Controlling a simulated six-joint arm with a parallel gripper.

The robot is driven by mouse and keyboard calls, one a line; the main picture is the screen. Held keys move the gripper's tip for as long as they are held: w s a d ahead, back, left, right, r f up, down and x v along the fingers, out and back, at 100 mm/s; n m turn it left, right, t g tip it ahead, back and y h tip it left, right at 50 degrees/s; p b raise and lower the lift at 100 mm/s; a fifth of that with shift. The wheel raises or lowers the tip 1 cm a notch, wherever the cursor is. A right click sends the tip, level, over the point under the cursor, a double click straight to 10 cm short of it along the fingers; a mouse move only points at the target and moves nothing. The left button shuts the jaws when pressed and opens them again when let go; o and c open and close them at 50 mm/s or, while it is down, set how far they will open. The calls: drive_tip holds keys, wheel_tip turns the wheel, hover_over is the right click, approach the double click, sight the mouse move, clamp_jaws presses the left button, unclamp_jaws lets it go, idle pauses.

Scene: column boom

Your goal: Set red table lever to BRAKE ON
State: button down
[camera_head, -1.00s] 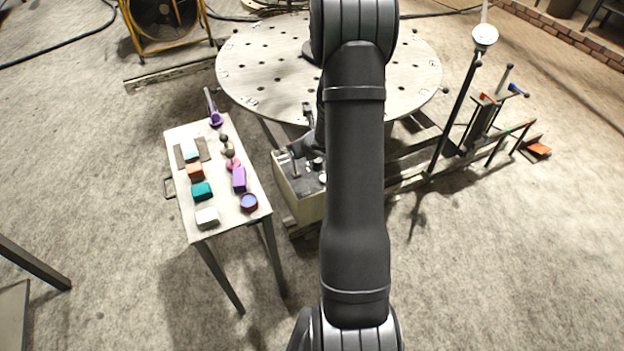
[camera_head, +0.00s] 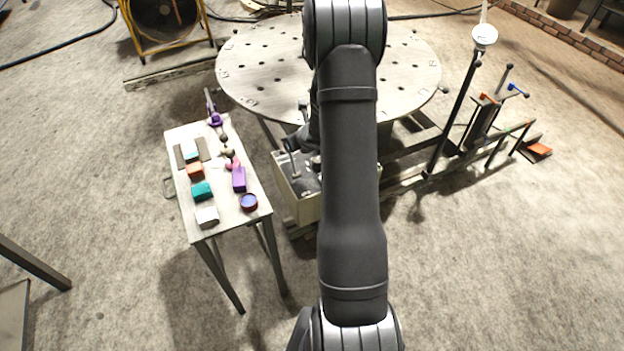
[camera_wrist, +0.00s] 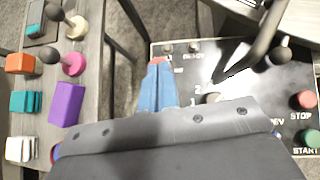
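In the wrist view, my gripper (camera_wrist: 158,72) has two blue fingers side by side with no clear gap, over the left edge of a dark control panel (camera_wrist: 235,75). A small red patch shows at their tips; I cannot tell whether it is part of the fingers or something beyond them. In the head view, my arm hides most of the gripper. The control box (camera_head: 300,205) stands by the round table (camera_head: 270,70). No lever is clearly readable as the red table lever, and no BRAKE ON mark is legible. An orange-red handle (camera_head: 488,99) shows on the right-hand lever stand.
A side table (camera_head: 222,215) with coloured blocks and knobs stands left of the box. The panel carries a red STOP button (camera_wrist: 304,100), a green START button (camera_wrist: 310,138) and a dark bar (camera_wrist: 262,40). A blue handle (camera_head: 517,89) is at the right.

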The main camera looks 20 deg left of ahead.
drive_tip(key=shift+a+r, duration=0.1)
drive_tip(key=shift+a, duration=0.05)
drive_tip(key=s+d+r, duration=0.2)
drive_tip(key=d+r, duration=0.3)
drive_tip(key=r, duration=0.6)
drive_tip(key=shift+s+r, duration=0.15)
drive_tip(key=shift+r, duration=0.25)
drive_tip(key=shift+f, duration=0.1)
wheel_tip(320, 180, down, 11)
drive_tip(key=a, duration=0.2)
drive_tip(key=shift+a+f, duration=0.15)
drive_tip(key=shift+f, duration=0.05)
idle(0.4)
drive_tip(key=shift+s, duration=0.1)
